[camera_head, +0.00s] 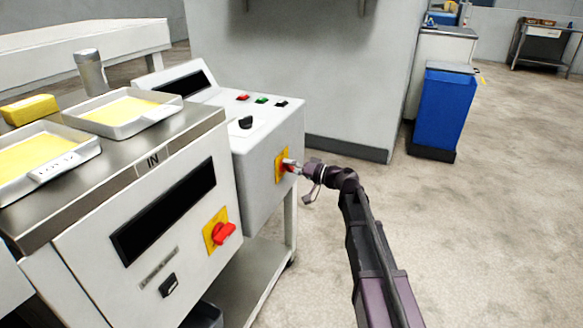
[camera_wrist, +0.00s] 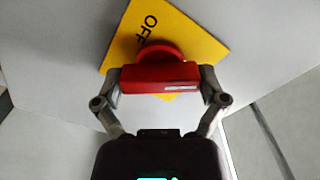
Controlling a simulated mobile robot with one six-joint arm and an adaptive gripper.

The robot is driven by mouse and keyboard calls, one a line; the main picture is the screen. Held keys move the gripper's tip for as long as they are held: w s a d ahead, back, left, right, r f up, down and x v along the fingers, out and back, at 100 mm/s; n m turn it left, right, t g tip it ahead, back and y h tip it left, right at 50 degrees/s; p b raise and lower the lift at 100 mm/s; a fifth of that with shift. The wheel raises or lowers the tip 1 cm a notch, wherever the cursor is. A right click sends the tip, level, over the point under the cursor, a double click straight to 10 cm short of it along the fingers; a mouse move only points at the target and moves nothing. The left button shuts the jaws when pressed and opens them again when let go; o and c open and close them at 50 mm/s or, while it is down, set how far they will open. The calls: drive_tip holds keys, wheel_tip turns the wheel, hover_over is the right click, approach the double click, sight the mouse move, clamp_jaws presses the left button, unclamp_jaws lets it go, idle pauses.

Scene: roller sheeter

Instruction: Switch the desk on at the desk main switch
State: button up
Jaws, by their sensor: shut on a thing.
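The desk (camera_head: 266,140) is a grey cabinet with buttons on its top. Its main switch, a red rotary handle (camera_wrist: 160,78) on a yellow plate (camera_wrist: 190,38), is on its right side face. The plate also shows in the head view (camera_head: 281,166). The word OFF is on the plate in the wrist view; no ON mark is visible. My gripper (camera_wrist: 160,80) is shut on the red handle, one finger at each end. The handle lies level across the wrist picture, and the plate is tilted to it. In the head view my gripper (camera_head: 292,166) partly covers the handle.
A second red switch (camera_head: 223,233) on a yellow plate is on the machine front marked IN. The desk top has red, green and black buttons and a black knob (camera_head: 246,122). A blue bin (camera_head: 441,110) stands behind. The floor at right is clear.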

drive_tip(key=m, duration=0.3)
drive_tip(key=shift+s+a+m, duration=0.15)
drive_tip(key=shift+m, duration=0.15)
drive_tip(key=shift+f+m, duration=0.1)
drive_tip(key=shift+m, duration=1.8)
drive_tip(key=o, duration=0.8)
drive_tip(key=shift+d, duration=0.25)
drive_tip(key=v, duration=1.1)
drive_tip(key=shift+s+d, duration=0.1)
drive_tip(key=shift+d, duration=0.25)
